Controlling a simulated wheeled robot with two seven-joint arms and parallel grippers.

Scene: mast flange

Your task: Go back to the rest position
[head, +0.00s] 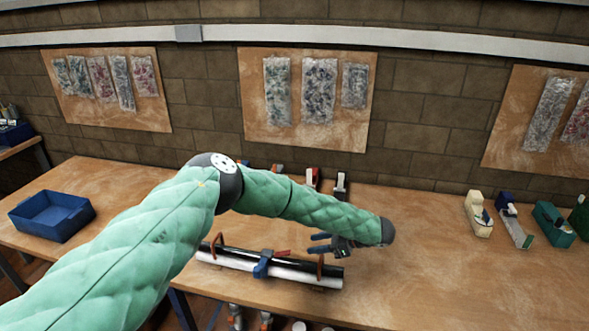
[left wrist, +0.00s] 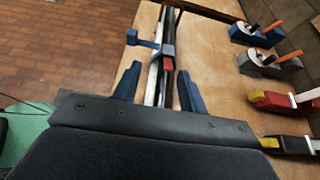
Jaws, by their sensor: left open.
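My left arm reaches in from the left across the head view, in a green quilted sleeve. My left gripper (head: 320,243) is open and empty, its blue fingers pointing left above the workbench (head: 420,270). It is just above the right part of a black and white tube assembly (head: 215,257). A blue clamp (head: 263,266) with a red handle sits around the tubes. In the left wrist view, the open blue fingers (left wrist: 158,88) stand on either side of the tubes, with the blue clamp (left wrist: 167,52) ahead of them. My right gripper is not in view.
A blue bin (head: 52,216) stands at the left of the bench. Tape dispensers (head: 514,222) stand at the right. Hand planes (left wrist: 265,65) and red-handled tools (left wrist: 285,100) lie along the back, partly behind my arm. The bench's right front is clear.

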